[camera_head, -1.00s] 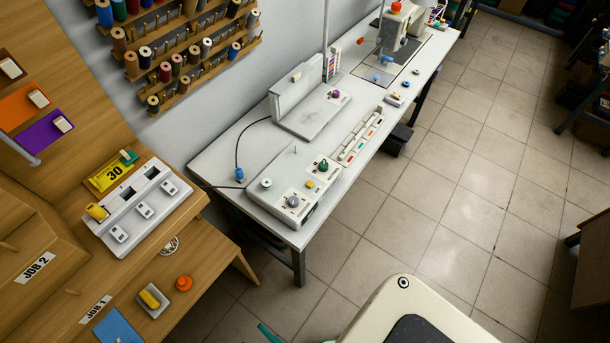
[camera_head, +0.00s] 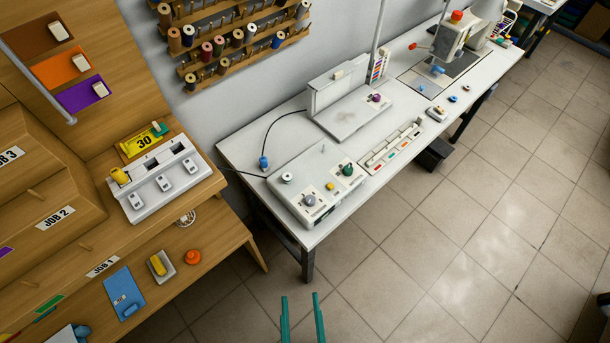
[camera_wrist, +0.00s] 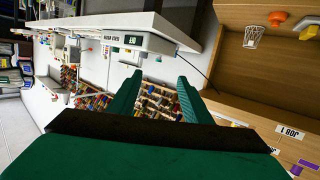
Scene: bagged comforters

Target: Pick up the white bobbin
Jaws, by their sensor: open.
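A small white spool-shaped piece (camera_head: 287,178), which looks like the white bobbin, stands on the left end of the white control box (camera_head: 299,215) on the white table. It is small in the head view, and I cannot pick it out in the wrist view. My gripper (camera_head: 302,302) has two teal fingers at the bottom of the head view, apart and empty, over the floor in front of the table. In the wrist view the fingers (camera_wrist: 157,98) are also spread with nothing between them.
The white table (camera_head: 243,146) also carries a sewing machine (camera_head: 448,38) at its far end. A wooden bench (camera_head: 205,245) at left holds a yellow spool (camera_head: 157,265), an orange knob (camera_head: 193,257) and a white openwork piece (camera_head: 187,218).

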